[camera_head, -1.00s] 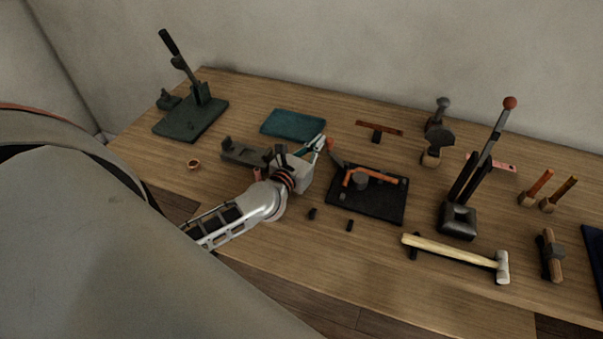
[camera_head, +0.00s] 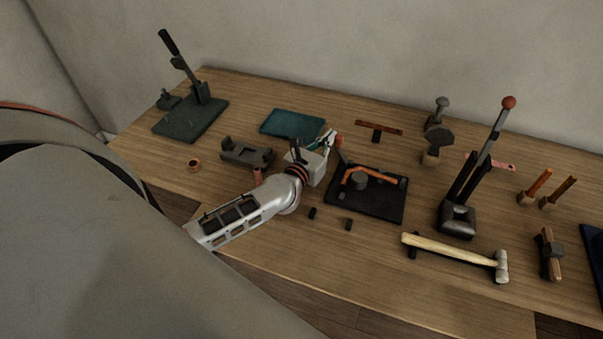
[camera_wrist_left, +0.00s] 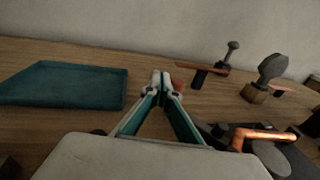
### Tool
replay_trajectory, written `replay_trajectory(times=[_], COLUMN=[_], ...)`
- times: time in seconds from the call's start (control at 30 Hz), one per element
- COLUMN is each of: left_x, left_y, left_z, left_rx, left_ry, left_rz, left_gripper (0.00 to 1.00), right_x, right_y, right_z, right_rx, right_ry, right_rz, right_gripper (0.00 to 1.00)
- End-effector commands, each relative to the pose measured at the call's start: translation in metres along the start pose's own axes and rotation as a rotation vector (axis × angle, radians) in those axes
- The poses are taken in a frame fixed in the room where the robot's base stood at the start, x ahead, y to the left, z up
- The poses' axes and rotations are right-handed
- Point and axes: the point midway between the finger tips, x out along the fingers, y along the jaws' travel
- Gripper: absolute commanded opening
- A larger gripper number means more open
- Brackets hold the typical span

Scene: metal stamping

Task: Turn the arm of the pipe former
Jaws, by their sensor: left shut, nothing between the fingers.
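The pipe former is a black plate (camera_head: 366,212) with an orange bent pipe (camera_head: 372,177) over a round dark die. In the left wrist view, the pipe (camera_wrist_left: 262,135) shows at lower right. Its dark arm (camera_head: 341,158) rises at the plate's back left and has a red end (camera_head: 338,141). My left gripper (camera_head: 331,137) is shut and empty, with its fingertips beside the red end. In the left wrist view, the shut fingertips (camera_wrist_left: 162,78) partly hide the red end (camera_wrist_left: 178,84). I cannot tell whether they touch. My right gripper is not in view.
A grey vise-like block (camera_head: 247,153) and a teal mat (camera_head: 292,124) lie left of and behind my gripper. A lever press (camera_head: 458,218) with a red knob stands right of the pipe former. A hammer (camera_head: 450,252) lies in front. Two small dark pieces lie near the plate.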

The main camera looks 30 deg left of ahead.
Motion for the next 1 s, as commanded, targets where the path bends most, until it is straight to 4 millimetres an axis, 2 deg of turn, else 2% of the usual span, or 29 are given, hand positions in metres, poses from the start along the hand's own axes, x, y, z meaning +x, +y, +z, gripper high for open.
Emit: replay_trajectory(times=[0.17, 0.27, 0.7, 0.8, 1.0], left_x=[-0.003, -0.011, -0.094, -0.107, -0.119], left_y=[0.0, 0.0, 0.0, 0.0, 0.0], left_z=[0.0, -0.001, -0.001, -0.001, 0.0], left_rx=[0.0, -0.001, -0.001, 0.0, 0.0], left_ry=[0.001, 0.001, 0.002, 0.002, 0.0], left_rz=[0.0, 0.0, 0.0, 0.0, 0.0], left_gripper=[0.0, 0.0, 0.0, 0.0, 0.0], right_x=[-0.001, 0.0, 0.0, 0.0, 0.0], right_y=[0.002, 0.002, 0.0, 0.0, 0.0], right_z=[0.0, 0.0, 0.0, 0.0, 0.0], right_rx=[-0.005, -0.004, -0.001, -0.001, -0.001], right_ry=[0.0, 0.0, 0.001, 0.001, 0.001], right_rz=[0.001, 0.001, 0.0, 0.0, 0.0], right_gripper=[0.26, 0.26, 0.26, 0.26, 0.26])
